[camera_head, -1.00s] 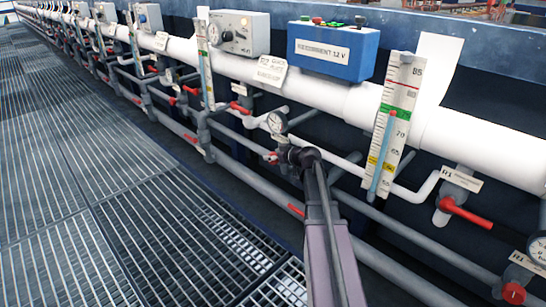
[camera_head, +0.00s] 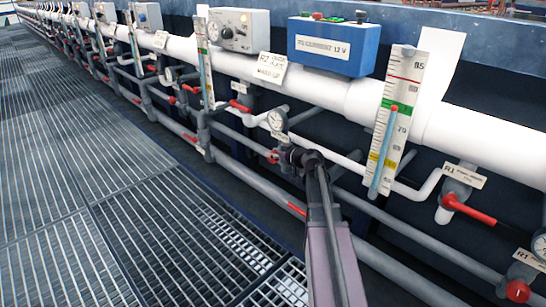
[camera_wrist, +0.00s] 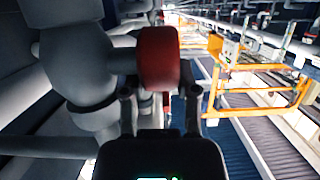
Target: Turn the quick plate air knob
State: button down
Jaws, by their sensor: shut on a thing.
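A red round knob (camera_head: 272,157) sits on the grey pipework below a round pressure gauge (camera_head: 277,120). In the wrist view the red knob (camera_wrist: 158,58) is large, on the end of a grey valve body (camera_wrist: 80,65). My gripper (camera_wrist: 158,97) is shut on it, with a finger on each side. In the head view my gripper (camera_head: 284,155) is at the knob, and its dark body partly hides the contact. A white sign (camera_head: 270,68) on the pipe above reads roughly "R2 quick plate". The knob's turn angle cannot be told.
A white pipe (camera_head: 335,98) and grey pipes run close behind my gripper. A tall level scale (camera_head: 397,120) and a red lever valve (camera_head: 468,208) stand to the right. A blue box (camera_head: 333,47) sits above. The grated walkway (camera_head: 130,220) on the left is clear.

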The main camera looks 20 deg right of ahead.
jog(key=shift+s+f+t+b, duration=0.2)
jog(key=shift+t+b, duration=0.4)
jog(key=shift+b, duration=0.4)
jog(key=shift+t+y+b, duration=0.3)
jog(key=shift+b, duration=0.05)
jog(key=shift+a+r, duration=0.1)
jog(key=shift+r, duration=0.05)
jog(key=shift+c, duration=1.8)
grip_release()
jog(key=shift+w+r+g+p, duration=0.2)
jog(key=shift+g+p, duration=0.4)
jog(key=shift+p, duration=0.7)
jog(key=shift+r+p, duration=0.1)
jog(key=shift+p, duration=0.2)
jog(key=shift+w+g+h+p, duration=0.1)
jog(key=shift+g+h+p, duration=0.3)
jog(key=shift+g+p, duration=0.4)
